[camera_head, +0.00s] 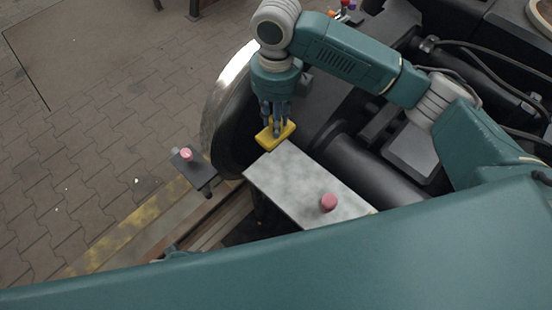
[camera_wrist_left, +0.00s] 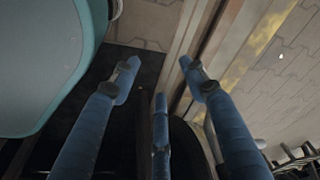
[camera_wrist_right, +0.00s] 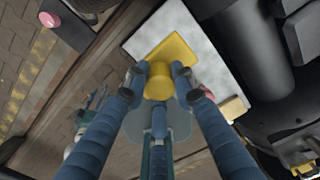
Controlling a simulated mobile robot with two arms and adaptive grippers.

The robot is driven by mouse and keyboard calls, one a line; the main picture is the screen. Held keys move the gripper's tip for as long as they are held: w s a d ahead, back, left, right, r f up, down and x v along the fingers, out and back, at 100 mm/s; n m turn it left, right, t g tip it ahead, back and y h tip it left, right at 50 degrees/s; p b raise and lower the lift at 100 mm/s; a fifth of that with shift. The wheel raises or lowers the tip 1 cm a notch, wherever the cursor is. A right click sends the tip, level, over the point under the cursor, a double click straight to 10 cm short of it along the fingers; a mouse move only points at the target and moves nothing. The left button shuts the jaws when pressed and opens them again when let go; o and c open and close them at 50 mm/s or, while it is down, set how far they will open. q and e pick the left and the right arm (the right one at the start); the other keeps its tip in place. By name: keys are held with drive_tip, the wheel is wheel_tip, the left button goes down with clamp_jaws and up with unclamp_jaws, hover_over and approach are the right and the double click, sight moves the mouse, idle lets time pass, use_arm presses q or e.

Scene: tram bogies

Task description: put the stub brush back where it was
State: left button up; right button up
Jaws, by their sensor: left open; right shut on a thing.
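The stub brush appears to be the yellow block (camera_head: 284,134) with a round yellow stub (camera_wrist_right: 160,72). My right gripper (camera_head: 275,127) is shut on the stub, with fingers on both sides in the right wrist view (camera_wrist_right: 162,88). The block overlaps the far corner of a pale grey plate (camera_head: 295,180) in the head view. I cannot tell whether it touches the plate. My left gripper (camera_wrist_left: 160,88) is open, with nothing between its fingers, above a dark gap beside a rail-like edge.
A pink knob (camera_head: 328,202) stands on the plate. A dark block with a pink cap (camera_head: 187,155) is left of it. A large wheel (camera_head: 226,108) and dark bogie parts (camera_head: 372,170) surround the plate. Paved floor (camera_head: 90,130) lies open at left.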

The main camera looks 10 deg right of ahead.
wheel_tip(320, 180, down, 15)
drive_tip(key=b, duration=0.3)
drive_tip(key=shift+f, duration=0.2)
use_arm(q)
wheel_tip(320, 180, up, 12)
drive_tip(key=w, duration=0.1)
drive_tip(key=shift+w+f+t, duration=0.15)
drive_tip(key=shift+w+t, duration=0.15)
drive_tip(key=shift+w, duration=0.1)
use_arm(e)
drive_tip(key=shift+f, duration=0.1)
drive_tip(key=shift+f, duration=0.15)
drive_tip(key=o, duration=1.1)
